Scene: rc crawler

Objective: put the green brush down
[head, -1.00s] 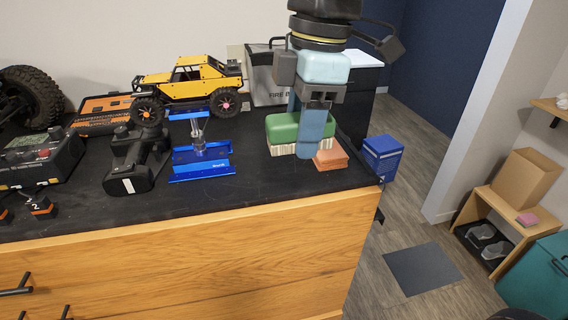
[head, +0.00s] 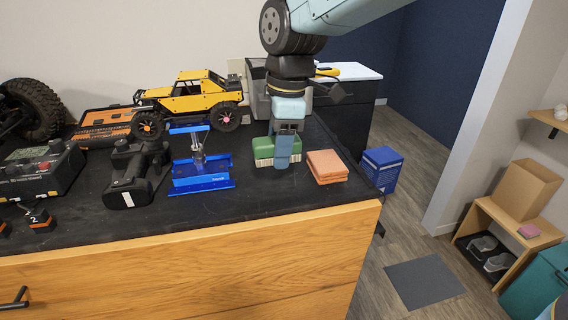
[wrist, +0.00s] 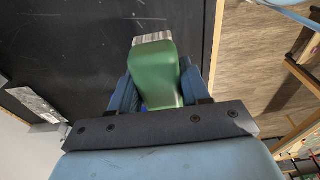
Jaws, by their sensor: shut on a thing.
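The green brush (head: 264,147) has a green back and pale bristles facing down. It is at the right part of the black worktop (head: 235,205), beside the orange cloths (head: 327,166). My gripper (head: 282,160) points down and is shut on the brush. In the wrist view the green brush (wrist: 155,70) sits between the two blue fingers of my gripper (wrist: 157,88), with its bristle end showing beyond them. One finger hides part of the brush in the head view. The bristles are at or just above the worktop; I cannot tell whether they touch.
A blue stand (head: 203,170) is to the left of the brush, with a yellow buggy (head: 190,97) behind it. A black drill-like tool (head: 135,172) lies further left. A grey box (head: 258,92) stands behind my gripper.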

